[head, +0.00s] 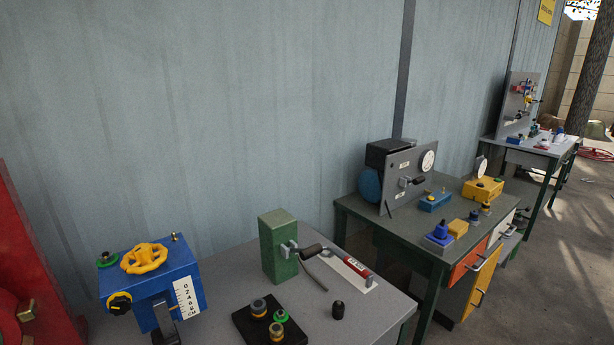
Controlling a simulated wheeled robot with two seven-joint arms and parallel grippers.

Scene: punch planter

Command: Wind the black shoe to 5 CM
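A blue box (176,274) stands on the grey bench at the lower left. A yellow handwheel (144,258) lies on its top. A white scale (187,298) on its front face reads 0, 2, 4, 6, 8 CM from top to bottom. A dark part (164,322), which looks like the black shoe, is in front of the box, left of the scale; the frame's bottom edge comes close to it, and I cannot tell which mark it lines up with. A black knob (119,303) with a yellow part is on the box's left side. Neither of my grippers shows.
A red panel (30,270) stands at left. Another bench (372,216) with devices is farther right.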

